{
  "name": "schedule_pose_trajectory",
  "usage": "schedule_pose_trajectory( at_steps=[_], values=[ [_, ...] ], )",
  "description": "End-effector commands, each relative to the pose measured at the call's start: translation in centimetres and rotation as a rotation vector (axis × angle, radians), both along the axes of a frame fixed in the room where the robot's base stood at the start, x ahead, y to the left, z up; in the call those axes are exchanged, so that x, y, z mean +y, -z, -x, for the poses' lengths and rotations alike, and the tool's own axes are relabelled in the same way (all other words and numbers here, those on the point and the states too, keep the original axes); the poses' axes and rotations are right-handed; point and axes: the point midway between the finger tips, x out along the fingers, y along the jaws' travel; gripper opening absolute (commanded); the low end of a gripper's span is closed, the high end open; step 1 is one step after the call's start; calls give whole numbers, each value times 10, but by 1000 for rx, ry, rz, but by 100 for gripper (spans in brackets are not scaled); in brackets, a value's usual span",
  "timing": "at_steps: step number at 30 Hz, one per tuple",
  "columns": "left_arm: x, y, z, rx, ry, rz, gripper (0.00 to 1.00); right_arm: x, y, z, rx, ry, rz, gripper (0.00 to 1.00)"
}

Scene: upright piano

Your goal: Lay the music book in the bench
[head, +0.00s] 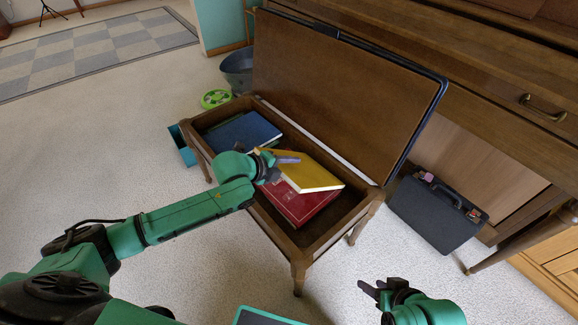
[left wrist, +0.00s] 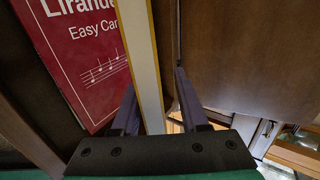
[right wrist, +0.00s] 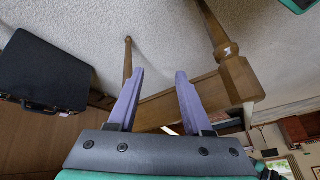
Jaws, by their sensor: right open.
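The bench (head: 298,266) stands with its lid (head: 340,85) raised. Inside it lie a blue book (head: 242,133) at the left and a red book (head: 300,206) with a printed music stave, also in the left wrist view (left wrist: 85,62). A yellow book (head: 312,174) with pale page edges is over the red one, tilted; its edge shows in the left wrist view (left wrist: 143,65). My left gripper (head: 280,168) is at the yellow book, its fingers apart on either side of the edge, with a gap at the right finger. My right gripper (head: 380,288) is open and empty, in front of the bench.
A black case (head: 437,214) stands on the floor by the piano (head: 480,60), right of the bench. A grey bucket (head: 237,70) and a green round object (head: 215,98) are behind the bench. Carpet in front is mostly clear.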

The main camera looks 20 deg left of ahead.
Motion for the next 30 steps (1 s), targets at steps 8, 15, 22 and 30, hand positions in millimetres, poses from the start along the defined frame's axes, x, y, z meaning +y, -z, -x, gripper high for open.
schedule_pose_trajectory(
  at_steps=[8,15,22,30],
  values=[
    [0,0,0,-1,0,1,55,0,0,0,1,1,1,50],
    [7,-8,8,1,-1,-3,55,-9,-10,4,39,5,30,50],
    [24,-30,32,2,0,-5,55,-39,-35,25,183,29,116,50],
    [49,-59,69,5,-2,-7,55,-60,-35,40,308,61,181,50]
  ],
)
